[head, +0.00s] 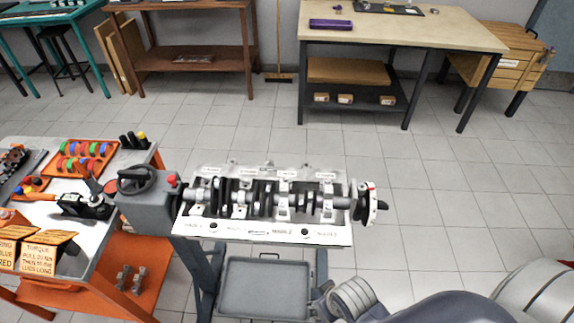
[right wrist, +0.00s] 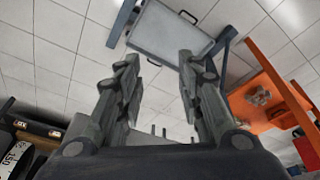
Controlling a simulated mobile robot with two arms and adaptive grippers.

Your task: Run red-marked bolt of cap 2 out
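The engine block (head: 262,222) lies on its stand with the crankshaft (head: 262,198) uppermost and several pale bearing caps across it. Small labels run along its front and back edges. They are too small to read surely, so I cannot tell which cap is cap 2. No red-marked bolt can be made out on the caps. My right gripper (right wrist: 160,75) is open in the right wrist view, with nothing between its fingers. It is low, on the near side of the block and apart from it. My left gripper is not in view.
A grey tray (head: 263,290) sits low under the block; it also shows in the right wrist view (right wrist: 165,35). An orange cart (head: 146,258) with tools stands at left. A black tool with an orange handle (head: 85,205) lies on it. Floor beyond the block is clear.

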